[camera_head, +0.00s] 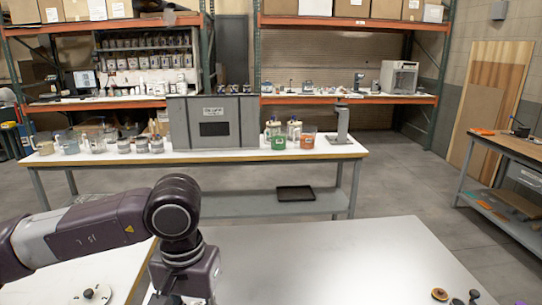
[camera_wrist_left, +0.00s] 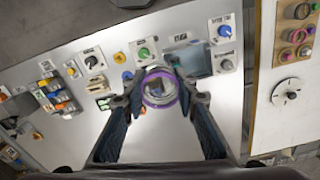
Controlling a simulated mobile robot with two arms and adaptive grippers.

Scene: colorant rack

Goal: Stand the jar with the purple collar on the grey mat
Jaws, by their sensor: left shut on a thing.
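In the left wrist view, my left gripper (camera_wrist_left: 160,98) is shut on a jar with a purple collar (camera_wrist_left: 161,75). The jar is seen end-on between the two fingertips, with its round clear body inside the purple ring. A bluish-grey square patch (camera_wrist_left: 202,66), which looks like the grey mat, lies on the white table just right of the jar and is partly covered by it and the right finger. I cannot tell the jar's height above the table. In the head view the gripper is out of sight below my left arm. My right gripper is not in view.
Orange and dark parts (camera_wrist_left: 56,95) lie at left. A separate surface with a round dial (camera_wrist_left: 291,94) is at right.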

